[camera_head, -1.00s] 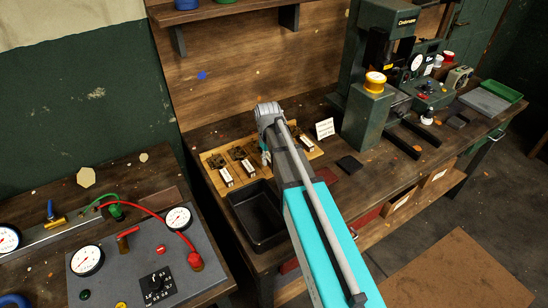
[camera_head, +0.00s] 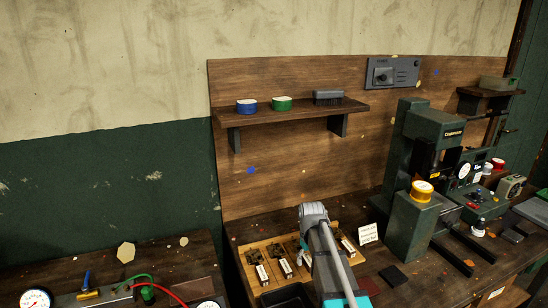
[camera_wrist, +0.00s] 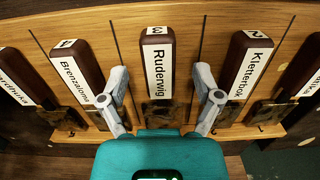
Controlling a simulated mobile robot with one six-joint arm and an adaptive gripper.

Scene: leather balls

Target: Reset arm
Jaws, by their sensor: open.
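My gripper (camera_wrist: 160,74) is open in the wrist view, its two grey fingers apart. Between and beyond them is a dark wooden piece labelled "Ruderwig" (camera_wrist: 160,62), numbered 3. Nothing shows clamped between the fingers. Pieces labelled "Brenzaloma" (camera_wrist: 78,68) and "Kletterbok" (camera_wrist: 247,68) lie to the left and right. In the head view my arm (camera_head: 325,245) reaches over the wooden rack (camera_head: 252,255) that holds these pieces; the fingers are mostly hidden there.
A black tray (camera_head: 288,298) sits in front of the rack. A green press (camera_head: 415,225) with a yellow-topped post stands right. A shelf (camera_head: 290,110) hangs above. A gauge panel lies lower left. A small card (camera_head: 368,233) stands beside my arm.

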